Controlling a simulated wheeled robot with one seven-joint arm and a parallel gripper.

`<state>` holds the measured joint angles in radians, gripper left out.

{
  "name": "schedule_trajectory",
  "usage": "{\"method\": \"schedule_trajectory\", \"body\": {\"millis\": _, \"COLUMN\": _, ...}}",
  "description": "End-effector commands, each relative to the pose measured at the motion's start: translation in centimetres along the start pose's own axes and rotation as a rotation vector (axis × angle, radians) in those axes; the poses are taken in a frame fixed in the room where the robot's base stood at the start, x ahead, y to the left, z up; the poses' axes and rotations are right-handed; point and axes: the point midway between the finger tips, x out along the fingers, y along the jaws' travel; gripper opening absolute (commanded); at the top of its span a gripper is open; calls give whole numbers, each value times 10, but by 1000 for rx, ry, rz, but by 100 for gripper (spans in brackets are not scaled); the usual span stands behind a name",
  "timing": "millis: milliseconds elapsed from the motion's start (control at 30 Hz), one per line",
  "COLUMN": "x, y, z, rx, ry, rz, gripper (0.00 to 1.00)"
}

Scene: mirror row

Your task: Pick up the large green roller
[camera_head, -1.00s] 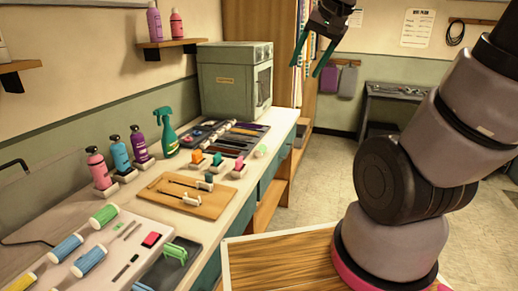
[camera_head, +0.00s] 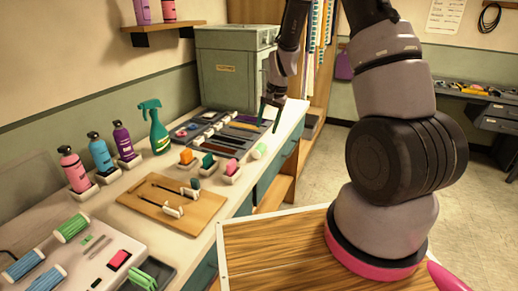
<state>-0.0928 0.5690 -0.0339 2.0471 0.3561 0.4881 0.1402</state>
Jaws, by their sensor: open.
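A green roller (camera_head: 72,227) with pale ends lies on the white tray (camera_head: 92,265) at the lower left, behind two blue rollers (camera_head: 24,264). A smaller pale green piece (camera_head: 259,151) sits near the counter's front edge, below my gripper in the picture. My gripper (camera_head: 270,114) points down over the far part of the counter, in front of the grey-green cabinet. Its dark green fingers are apart, with nothing seen between them. It is far from the green roller on the tray.
A wooden board (camera_head: 171,203) with slim tools, several bottles (camera_head: 101,153) and a green spray bottle (camera_head: 154,128) stand between. Small coloured blocks (camera_head: 208,162) and a dark tool tray (camera_head: 215,135) are near my gripper. A wooden top (camera_head: 275,250) lies in front.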

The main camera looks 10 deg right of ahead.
Motion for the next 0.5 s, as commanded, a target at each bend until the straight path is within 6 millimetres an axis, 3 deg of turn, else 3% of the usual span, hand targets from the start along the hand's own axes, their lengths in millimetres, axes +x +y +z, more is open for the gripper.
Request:
{"method": "schedule_trajectory", "body": {"millis": 300, "x": 48, "y": 1, "z": 0, "rx": 1, "ry": -4, "rz": 3, "gripper": 64}}
{"method": "schedule_trajectory", "body": {"millis": 500, "x": 62, "y": 0, "z": 0, "rx": 1, "ry": -2, "rz": 2, "gripper": 64}}
